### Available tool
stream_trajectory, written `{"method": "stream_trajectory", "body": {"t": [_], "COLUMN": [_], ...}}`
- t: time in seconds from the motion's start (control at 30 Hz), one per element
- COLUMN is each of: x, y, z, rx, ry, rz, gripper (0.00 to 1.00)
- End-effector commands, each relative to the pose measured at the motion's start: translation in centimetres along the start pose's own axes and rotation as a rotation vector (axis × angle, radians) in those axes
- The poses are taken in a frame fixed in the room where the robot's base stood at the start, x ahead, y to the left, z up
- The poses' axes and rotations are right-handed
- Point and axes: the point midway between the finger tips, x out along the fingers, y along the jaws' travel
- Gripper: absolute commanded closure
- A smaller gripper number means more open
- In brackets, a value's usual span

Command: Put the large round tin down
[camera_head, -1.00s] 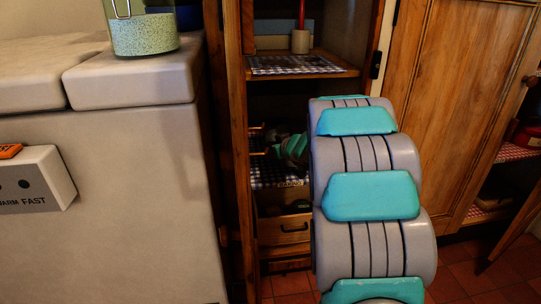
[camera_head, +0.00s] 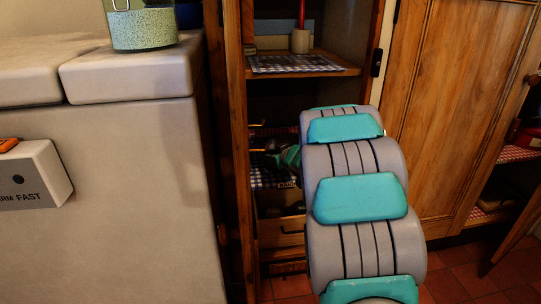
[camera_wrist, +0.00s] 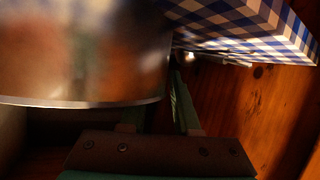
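The large round tin (camera_wrist: 80,55) fills the upper left of the wrist view, with a shiny, brownish metal side and a curved rim. My gripper (camera_wrist: 160,105) is at the lower middle of that view. The tin's rim covers the end of one finger, and the other greenish finger is just right of the tin's edge. I cannot tell whether the fingers clasp it. In the head view my gripper (camera_head: 288,157) is inside the lower shelf compartment, partly hidden by my arm. The tin cannot be made out there.
A shelf covered in blue-and-white check (camera_wrist: 245,25) is close to the tin. Small shiny items (camera_wrist: 215,57) lie by its edge. The wooden cabinet post (camera_head: 237,150) stands left of my arm, and a wooden door (camera_head: 450,110) to its right. A drawer (camera_head: 282,232) is below.

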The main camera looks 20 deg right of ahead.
Motion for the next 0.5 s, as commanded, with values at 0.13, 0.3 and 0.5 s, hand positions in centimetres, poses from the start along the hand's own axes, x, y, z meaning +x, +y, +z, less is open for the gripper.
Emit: {"method": "stream_trajectory", "body": {"t": [0.13,0.3,0.5], "x": [0.0,-0.1,-2.3], "y": [0.0,0.0,0.1], "z": [0.0,-0.2,-0.4], "rx": [0.000,0.000,0.002], "ry": [0.000,0.000,0.000], "rz": [0.000,0.000,0.002], "gripper": [0.67,0.67,0.67]}}
